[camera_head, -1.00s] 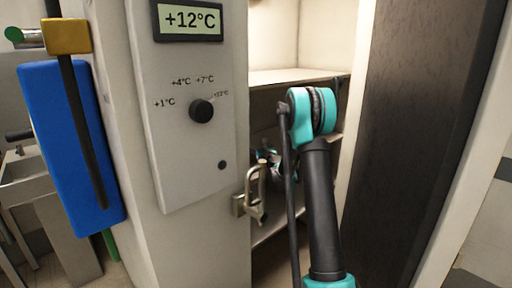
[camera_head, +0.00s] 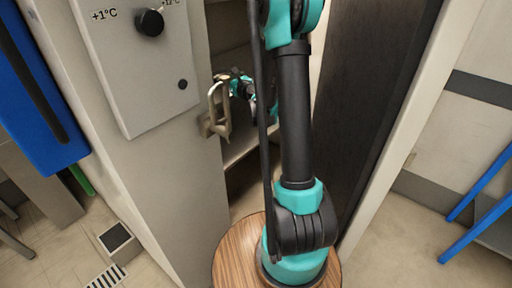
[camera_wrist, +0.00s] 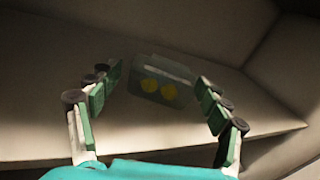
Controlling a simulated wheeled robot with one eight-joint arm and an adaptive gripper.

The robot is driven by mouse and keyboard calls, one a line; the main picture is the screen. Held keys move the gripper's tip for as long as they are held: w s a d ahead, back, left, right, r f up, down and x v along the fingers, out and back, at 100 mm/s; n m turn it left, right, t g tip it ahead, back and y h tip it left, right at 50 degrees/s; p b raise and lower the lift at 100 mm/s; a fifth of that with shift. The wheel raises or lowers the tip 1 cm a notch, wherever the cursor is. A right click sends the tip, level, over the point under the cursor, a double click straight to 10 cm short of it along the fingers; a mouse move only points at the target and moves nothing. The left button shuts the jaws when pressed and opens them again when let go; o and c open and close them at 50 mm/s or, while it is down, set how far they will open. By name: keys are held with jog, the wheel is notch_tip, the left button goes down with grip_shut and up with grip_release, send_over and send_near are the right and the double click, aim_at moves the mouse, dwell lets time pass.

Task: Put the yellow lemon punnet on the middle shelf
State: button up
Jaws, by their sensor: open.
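The lemon punnet (camera_wrist: 161,78) is a small clear tray with yellow lemons in it. In the wrist view it stands on a pale shelf (camera_wrist: 225,125), ahead of my open, empty gripper (camera_wrist: 158,82). It appears midway between the fingertips, with a gap to each finger; I cannot tell if it is between or just beyond them. In the head view my gripper (camera_head: 238,86) is inside the open cabinet, partly behind my arm. The punnet is hidden there, and I cannot tell which shelf bears it.
The cabinet's front panel (camera_head: 140,60) with a knob (camera_head: 150,22) stands left of the opening. A metal latch (camera_head: 218,112) sticks out at its edge. A dark door (camera_head: 375,120) stands to the right. Cabinet walls (camera_wrist: 285,65) close in the shelf.

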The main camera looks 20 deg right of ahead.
jog(key=s+a+f+n+g+y, duration=0.1)
jog(key=s+a+f+n+g, duration=0.2)
jog(key=s+n, duration=0.7)
jog(key=s+a+f+n+g, duration=0.2)
jog(key=s+a+n+g, duration=0.15)
jog(key=s+n, duration=0.65)
jog(key=s+d+f+n+g+h, duration=0.2)
jog(key=s+d+f+n, duration=0.1)
jog(key=s, duration=0.5)
jog(key=s+d+f+n+g+h, duration=0.2)
jog(key=s+d+f+n, duration=0.1)
jog(key=s, duration=0.4)
jog(key=s+d+f+n+g+h, duration=0.1)
jog(key=s+d+f+n+g, duration=0.1)
jog(key=s, duration=0.6)
notch_tip(320, 180, down, 2)
jog(key=d+n, duration=0.1)
jog(key=n, duration=0.2)
jog(key=shift+s+d+h, duration=0.35)
jog(key=shift+d+h, duration=0.05)
jog(key=shift+c, duration=0.3)
